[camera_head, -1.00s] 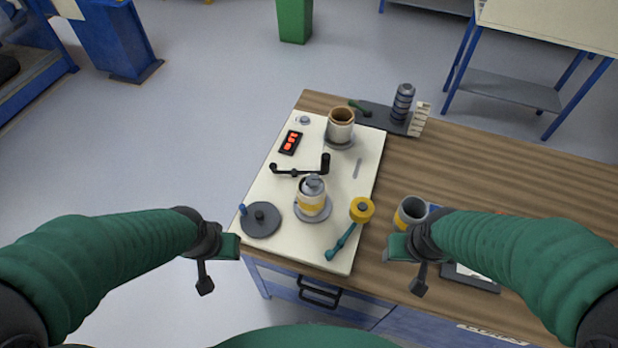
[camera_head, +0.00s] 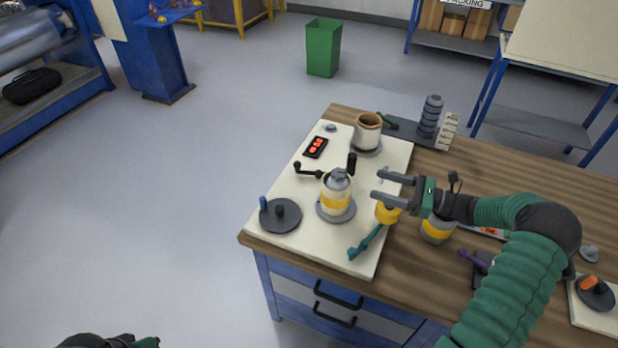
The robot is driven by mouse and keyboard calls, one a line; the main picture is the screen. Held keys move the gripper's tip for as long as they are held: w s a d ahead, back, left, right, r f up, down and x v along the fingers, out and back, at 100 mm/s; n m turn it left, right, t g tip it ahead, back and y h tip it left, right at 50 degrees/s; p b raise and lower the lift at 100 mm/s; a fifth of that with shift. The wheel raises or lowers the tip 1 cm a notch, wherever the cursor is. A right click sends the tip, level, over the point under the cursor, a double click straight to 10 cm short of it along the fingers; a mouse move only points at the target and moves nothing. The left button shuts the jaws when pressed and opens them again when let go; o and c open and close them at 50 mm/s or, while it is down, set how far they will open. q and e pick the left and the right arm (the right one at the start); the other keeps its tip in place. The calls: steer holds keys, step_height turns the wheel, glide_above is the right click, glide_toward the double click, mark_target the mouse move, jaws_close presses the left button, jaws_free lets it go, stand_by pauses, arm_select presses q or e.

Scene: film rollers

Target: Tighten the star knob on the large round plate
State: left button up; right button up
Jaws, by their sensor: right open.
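A large dark grey round plate (camera_head: 292,224) lies at the near left corner of the cream board. A small dark knob (camera_head: 280,210) stands at its middle, and a blue peg (camera_head: 263,203) stands at its left edge. The knob's shape is too small to make out. My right gripper (camera_head: 378,185) is open and empty, its two fingers pointing left, over the board's right part. It is well to the right of the plate, beyond the roller. My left gripper (camera_head: 112,342) shows only in part at the bottom left edge, far from the board; its jaws are unclear.
A white and yellow roller (camera_head: 336,196) stands upright between plate and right gripper. Behind it are a black crank (camera_head: 308,171), a red-buttoned box (camera_head: 316,147) and a brown-topped roller (camera_head: 367,133). A yellow-headed teal tool (camera_head: 366,241) lies below the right gripper.

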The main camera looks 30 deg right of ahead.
mark_target(329, 178)
steer(key=p+x, duration=0.1)
steer(key=x, duration=1.4)
steer(key=shift+w+a+f, duration=0.1)
steer(key=shift+w+a, duration=0.15)
steer(key=shift+a, duration=0.05)
steer(key=shift+c, duration=0.2)
